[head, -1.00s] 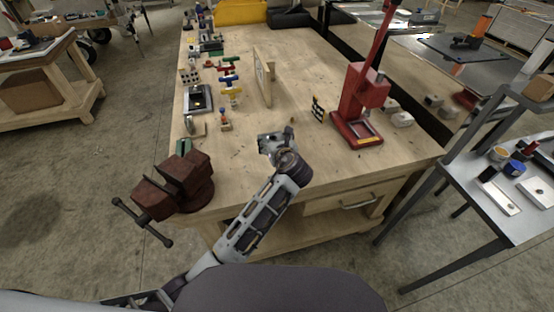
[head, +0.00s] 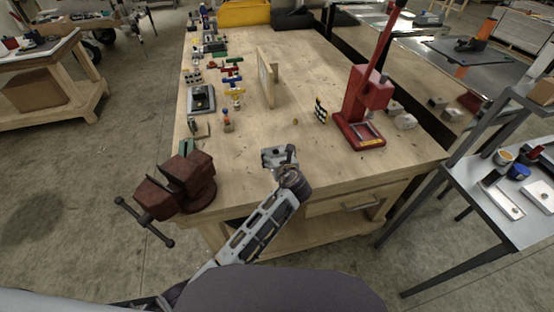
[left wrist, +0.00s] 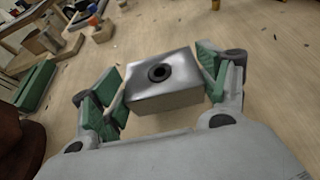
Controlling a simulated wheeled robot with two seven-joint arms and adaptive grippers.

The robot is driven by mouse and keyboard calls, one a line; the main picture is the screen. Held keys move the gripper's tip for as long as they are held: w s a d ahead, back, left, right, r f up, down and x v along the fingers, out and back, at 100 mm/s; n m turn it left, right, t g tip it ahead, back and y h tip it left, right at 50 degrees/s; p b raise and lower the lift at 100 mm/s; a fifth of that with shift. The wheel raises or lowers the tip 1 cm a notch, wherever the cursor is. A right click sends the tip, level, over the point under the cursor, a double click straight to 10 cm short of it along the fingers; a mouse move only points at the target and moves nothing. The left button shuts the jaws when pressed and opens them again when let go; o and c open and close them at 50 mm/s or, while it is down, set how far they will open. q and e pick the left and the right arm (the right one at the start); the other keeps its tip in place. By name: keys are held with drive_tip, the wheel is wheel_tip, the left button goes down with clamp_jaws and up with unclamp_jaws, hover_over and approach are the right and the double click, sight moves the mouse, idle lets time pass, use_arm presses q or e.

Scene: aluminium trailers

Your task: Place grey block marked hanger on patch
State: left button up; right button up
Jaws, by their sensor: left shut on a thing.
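A grey metal block (left wrist: 165,86) with a dark round hole in its top sits between the green-padded fingers of my left gripper (left wrist: 163,90) in the left wrist view. The fingers are shut on its two sides. In the head view my left gripper (head: 280,158) is over the near part of the wooden bench (head: 315,135), and the block is hard to tell from the gripper there. No marking on the block can be read. I cannot tell which spot is the patch. My right gripper is not in view.
A rusty red vise (head: 180,185) stands at the bench's near left corner. A red press (head: 362,105) stands at the right. An upright wooden board (head: 267,75) and several small parts occupy the left and back. The middle of the bench is mostly clear.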

use_arm(q)
drive_tip(key=shift+f, duration=1.2)
drive_tip(key=o, duration=1.4)
drive_tip(key=shift+f, duration=0.2)
drive_tip(key=shift+c, duration=0.2)
drive_tip(key=shift+r, duration=0.15)
